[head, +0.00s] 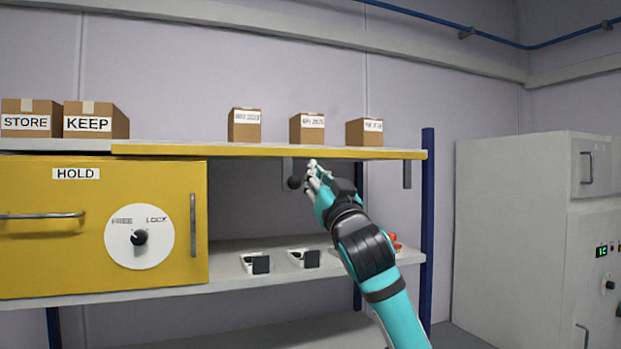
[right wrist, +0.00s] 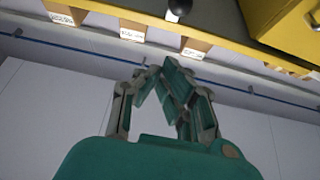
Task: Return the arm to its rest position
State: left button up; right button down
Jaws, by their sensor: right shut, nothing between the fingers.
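My right arm (head: 368,245), teal and black, reaches up from the lower right in the head view. My right gripper (head: 311,170) is at its end, just below the front edge of the upper shelf. It is shut and empty. The fingers also show in the right wrist view (right wrist: 165,85), close together with nothing between them. A dark round knob (head: 294,183) shows just left of the fingertips in the head view; I cannot tell whether they touch. It also shows at the top of the right wrist view (right wrist: 180,7). My left gripper is not in view.
The yellow HOLD cabinet (head: 60,225) with its FREE/LOCK dial (head: 140,237) stands at left. Several cardboard boxes (head: 244,125) sit on the upper shelf (head: 260,151). Two small white-and-black items (head: 256,263) lie on the lower shelf (head: 225,285). A white machine (head: 510,230) stands at right.

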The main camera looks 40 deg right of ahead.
jog(key=shift+s+a+f, duration=0.15)
jog(key=shift+s+f, duration=0.05)
jog(key=shift+s, duration=0.25)
jog(key=shift+w, duration=0.15)
